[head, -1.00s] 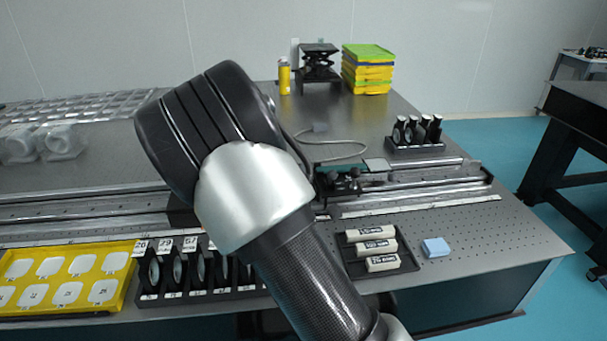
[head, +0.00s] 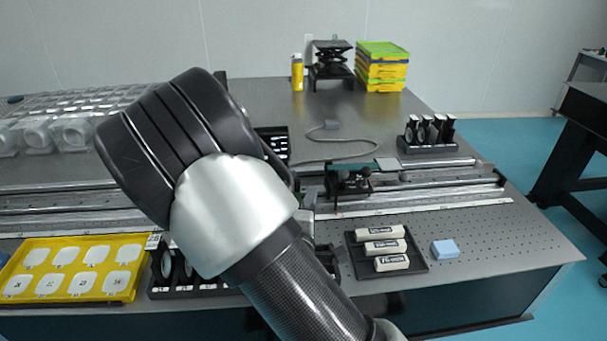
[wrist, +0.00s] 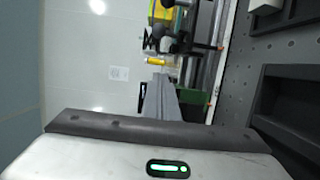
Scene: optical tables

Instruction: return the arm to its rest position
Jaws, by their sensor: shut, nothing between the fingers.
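My arm (head: 235,215) fills the middle of the head view, bent at a large dark joint with a silver collar, above the front of the optical table (head: 480,235). It hides my gripper's fingers in that view. In the wrist view, the pale gripper body with a green light runs along the bottom edge. The grey fingers of my gripper (wrist: 161,96) stick up past it, closed together and empty.
Under the arm lie a yellow tray (head: 128,252) of labelled white pieces and a black rack of lenses (head: 160,287). A black tray (head: 418,262) holds three pale blocks; a blue block (head: 445,249) lies beside it. Rails (head: 440,179) cross the table. Yellow boxes (head: 382,70) stand behind.

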